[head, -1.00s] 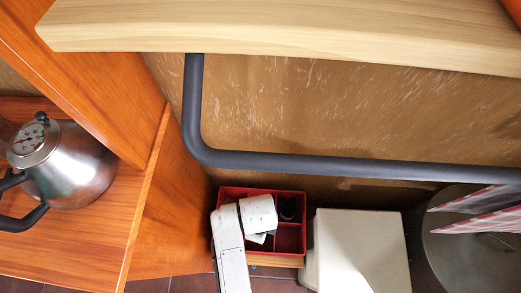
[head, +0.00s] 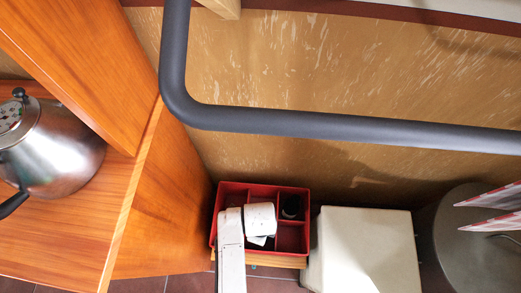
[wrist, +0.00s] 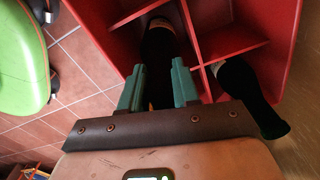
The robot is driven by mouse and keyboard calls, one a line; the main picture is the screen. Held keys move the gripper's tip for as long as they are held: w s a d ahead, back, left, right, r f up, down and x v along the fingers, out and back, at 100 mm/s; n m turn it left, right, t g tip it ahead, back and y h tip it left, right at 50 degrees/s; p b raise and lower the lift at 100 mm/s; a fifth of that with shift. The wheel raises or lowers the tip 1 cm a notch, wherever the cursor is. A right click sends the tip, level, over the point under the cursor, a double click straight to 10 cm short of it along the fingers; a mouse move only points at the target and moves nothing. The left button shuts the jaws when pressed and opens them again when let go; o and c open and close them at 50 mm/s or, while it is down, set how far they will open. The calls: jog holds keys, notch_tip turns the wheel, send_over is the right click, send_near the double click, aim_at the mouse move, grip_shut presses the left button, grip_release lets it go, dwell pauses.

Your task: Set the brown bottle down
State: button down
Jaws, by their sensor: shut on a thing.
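My gripper (wrist: 158,74) has green fingers and is shut on a dark brown bottle (wrist: 158,50). The bottle reaches into a compartment of a red divided crate (wrist: 222,42); whether its base touches the floor of the crate cannot be told. A second dark bottle (wrist: 248,95) is to the right, in another compartment. In the head view the red crate (head: 228,190) stands low against the wall, and a dark bottle (head: 291,207) shows in its back right compartment. My white arm hides the gripper and the held bottle there.
A cream box (head: 365,250) stands right of the crate, with a grey round bin (head: 462,250) beyond it. A dark grey rail (head: 300,121) runs above. A wooden shelf unit (head: 165,225) with a steel kettle (head: 55,150) is at left. A green seat (wrist: 20,60) shows in the wrist view.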

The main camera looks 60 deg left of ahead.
jog(key=c, duration=0.8)
grip_release()
jog(key=shift+r, duration=0.1)
notch_tip(320, 180, up, 12)
jog(key=p, duration=0.4)
